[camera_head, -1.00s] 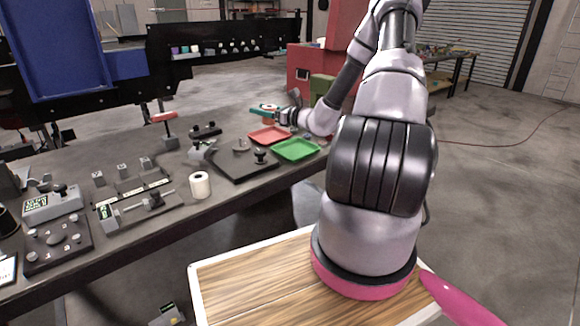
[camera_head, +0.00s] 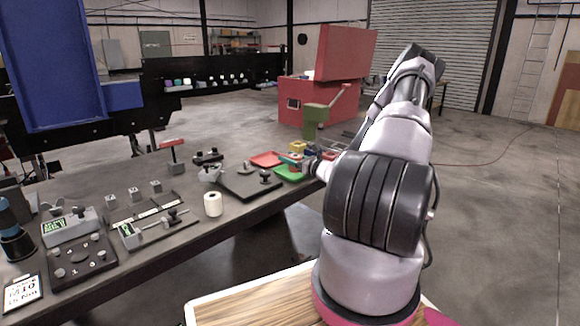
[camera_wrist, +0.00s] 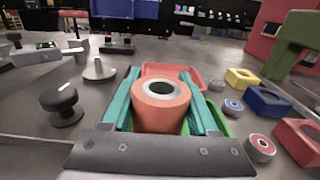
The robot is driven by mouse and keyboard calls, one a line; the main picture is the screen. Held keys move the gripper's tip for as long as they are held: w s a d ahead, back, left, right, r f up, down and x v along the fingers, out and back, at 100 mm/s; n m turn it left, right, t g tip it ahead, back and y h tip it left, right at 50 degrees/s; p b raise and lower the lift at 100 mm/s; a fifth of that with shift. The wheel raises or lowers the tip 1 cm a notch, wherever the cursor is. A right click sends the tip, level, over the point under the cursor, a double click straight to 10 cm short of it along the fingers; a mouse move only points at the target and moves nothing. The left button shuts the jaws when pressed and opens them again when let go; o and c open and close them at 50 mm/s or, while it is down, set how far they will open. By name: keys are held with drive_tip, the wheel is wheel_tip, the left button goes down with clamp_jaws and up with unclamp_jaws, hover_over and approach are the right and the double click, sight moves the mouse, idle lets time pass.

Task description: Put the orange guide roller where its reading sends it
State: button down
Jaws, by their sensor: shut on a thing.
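The orange guide roller (camera_wrist: 158,110) stands upright between the teal fingers of my gripper (camera_wrist: 162,92), its grey bore facing up. My gripper is shut on it. In the head view my gripper (camera_head: 292,157) is at the green tray (camera_head: 287,175), with the arm partly covering it; the roller is hard to make out there. In the wrist view the red tray (camera_wrist: 183,72) lies beyond the roller. The green tray (camera_wrist: 226,127) shows only partly, low and right behind the fingers. The height of the roller over the trays is unclear.
Yellow (camera_wrist: 242,84), blue (camera_wrist: 268,103) and red (camera_wrist: 297,146) boxes stand right of the trays, with small rollers (camera_wrist: 260,147) near them. A black knob (camera_wrist: 64,101) stands left. Devices with green screens (camera_head: 55,226) and a white roll (camera_head: 213,205) occupy the bench's left part.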

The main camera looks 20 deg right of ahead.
drive_tip(key=shift+f, duration=1.5)
drive_tip(key=shift+f, duration=0.15)
drive_tip(key=shift+c, duration=0.8)
unclamp_jaws()
